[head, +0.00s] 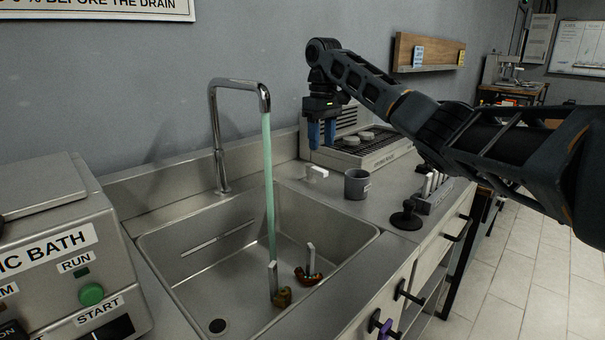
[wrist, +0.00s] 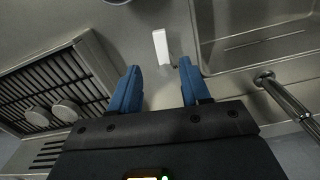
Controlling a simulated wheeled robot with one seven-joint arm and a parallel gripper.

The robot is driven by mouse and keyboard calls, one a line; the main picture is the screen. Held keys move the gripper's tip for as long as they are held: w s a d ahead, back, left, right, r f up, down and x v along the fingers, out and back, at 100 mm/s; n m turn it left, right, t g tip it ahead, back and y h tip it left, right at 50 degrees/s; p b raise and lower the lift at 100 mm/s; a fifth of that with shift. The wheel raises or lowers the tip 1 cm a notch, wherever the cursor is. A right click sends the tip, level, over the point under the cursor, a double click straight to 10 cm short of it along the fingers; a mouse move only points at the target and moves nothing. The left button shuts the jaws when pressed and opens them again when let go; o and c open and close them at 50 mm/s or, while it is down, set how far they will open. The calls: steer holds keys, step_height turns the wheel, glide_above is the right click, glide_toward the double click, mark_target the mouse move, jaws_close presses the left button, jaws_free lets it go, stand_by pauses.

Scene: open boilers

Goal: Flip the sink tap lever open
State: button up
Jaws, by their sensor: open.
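The tap (head: 217,135) is a chrome arched spout at the back of the steel sink (head: 205,250). A pale green stream of water (head: 268,185) runs from its mouth down into the basin. A white lever (head: 316,172) sits on the counter at the sink's right back corner. It also shows in the wrist view (wrist: 161,47), just beyond the fingertips and between their lines. My gripper (head: 322,134) points down above the lever with blue fingers apart. In the wrist view my gripper (wrist: 159,67) is empty. I cannot tell whether a finger touches the lever.
A grey mug (head: 357,184) stands right of the lever. A hotplate-like unit with a grille (head: 372,150) is behind it. Two objects with upright pale handles lie in the sink. A labelled bath machine (head: 60,260) stands left of the sink.

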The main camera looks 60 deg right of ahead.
mark_target(320, 170)
step_height(320, 170, down, 8)
steer(key=shift+a+r, duration=0.1)
steer(key=shift+r, duration=0.1)
stand_by(0.3)
steer(key=shift+r, duration=0.1)
jaws_close()
